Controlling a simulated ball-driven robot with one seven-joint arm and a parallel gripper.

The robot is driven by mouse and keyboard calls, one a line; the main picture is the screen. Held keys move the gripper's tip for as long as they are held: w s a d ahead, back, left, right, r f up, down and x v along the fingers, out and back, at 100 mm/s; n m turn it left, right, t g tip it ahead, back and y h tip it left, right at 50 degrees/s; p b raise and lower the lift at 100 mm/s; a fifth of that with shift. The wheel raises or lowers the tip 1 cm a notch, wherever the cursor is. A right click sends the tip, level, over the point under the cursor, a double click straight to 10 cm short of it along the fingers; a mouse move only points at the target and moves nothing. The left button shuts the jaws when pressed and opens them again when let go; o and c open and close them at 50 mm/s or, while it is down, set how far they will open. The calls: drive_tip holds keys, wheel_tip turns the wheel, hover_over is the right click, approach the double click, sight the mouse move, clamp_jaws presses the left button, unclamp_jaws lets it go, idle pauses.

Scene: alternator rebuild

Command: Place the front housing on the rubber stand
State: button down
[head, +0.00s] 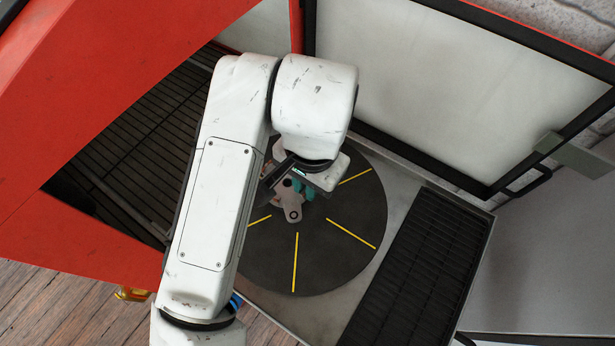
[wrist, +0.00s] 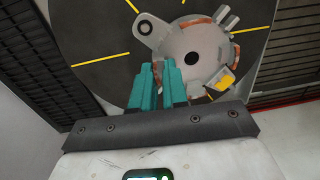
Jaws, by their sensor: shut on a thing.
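The front housing (wrist: 190,62) is a round grey metal part with a central hole, a lug with an eye, copper-coloured patches and a yellow patch. My gripper (wrist: 157,68) has its teal fingers shut on the housing's near edge. In the head view the housing (head: 292,207) shows partly under my wrist, with the gripper (head: 302,188) at its upper right. It is over the dark round disc (head: 325,270) with yellow lines; I cannot tell whether it touches it. I cannot pick out a separate rubber stand.
A red cabinet (head: 90,100) with dark slatted racks (head: 160,130) stands at left. A pale panel with a black frame (head: 440,90) stands open behind the disc. A black ribbed strip (head: 425,265) lies right of the disc. The disc's front part is bare.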

drive_tip(key=c, duration=1.1)
unclamp_jaws()
drive_tip(key=shift+c, duration=0.2)
wheel_tip(320, 180, up, 12)
drive_tip(key=shift+s+d, duration=0.2)
drive_tip(key=shift+d, duration=0.1)
